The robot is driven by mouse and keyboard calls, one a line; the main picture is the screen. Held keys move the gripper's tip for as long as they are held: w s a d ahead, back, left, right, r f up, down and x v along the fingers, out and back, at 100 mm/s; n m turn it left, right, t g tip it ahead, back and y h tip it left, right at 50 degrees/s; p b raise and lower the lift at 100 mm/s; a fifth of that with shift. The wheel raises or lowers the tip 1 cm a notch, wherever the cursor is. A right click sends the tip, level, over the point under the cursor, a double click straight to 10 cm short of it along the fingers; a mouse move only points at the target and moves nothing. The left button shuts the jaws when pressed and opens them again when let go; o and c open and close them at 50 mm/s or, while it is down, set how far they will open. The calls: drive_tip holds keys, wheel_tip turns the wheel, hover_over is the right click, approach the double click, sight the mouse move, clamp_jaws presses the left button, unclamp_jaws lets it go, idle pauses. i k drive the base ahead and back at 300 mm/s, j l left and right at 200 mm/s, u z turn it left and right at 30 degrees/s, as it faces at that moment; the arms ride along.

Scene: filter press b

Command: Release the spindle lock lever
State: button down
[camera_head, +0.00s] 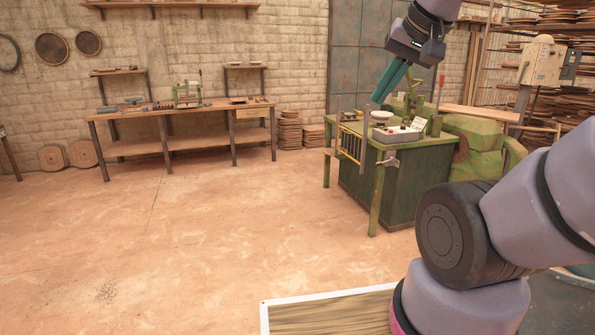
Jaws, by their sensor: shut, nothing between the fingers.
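My gripper (379,98) hangs at the upper right with its teal fingers shut and empty, pointing down and to the left. Behind and below it stands a green machine (385,190) with a grey control box (400,135) on top. An upright lever with a red grip (440,89) rises at the machine's right side, to the right of my fingers and apart from them in the picture. A small metal handle (388,162) sticks out at the machine's front. I cannot tell which of these is the spindle lock lever. My fingers partly cover what is behind them.
A yellow barred guard (350,144) sits on the machine's left front. A long wooden workbench (150,147) with a small green press (188,95) stands against the back wall. Wooden racks (560,60) fill the right. The floor (200,220) at centre left is clear.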

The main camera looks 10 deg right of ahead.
sight(378, 164)
drive_tip(key=i+l+z, duration=0.15)
drive_tip(key=i+z, duration=0.25)
drive_tip(key=i, duration=0.75)
drive_tip(key=i+j+z, duration=0.2)
drive_tip(key=i+z, duration=0.2)
drive_tip(key=i, duration=0.7)
drive_tip(key=i+z, duration=0.1)
drive_tip(key=i, duration=0.9)
drive_tip(key=j, duration=0.05)
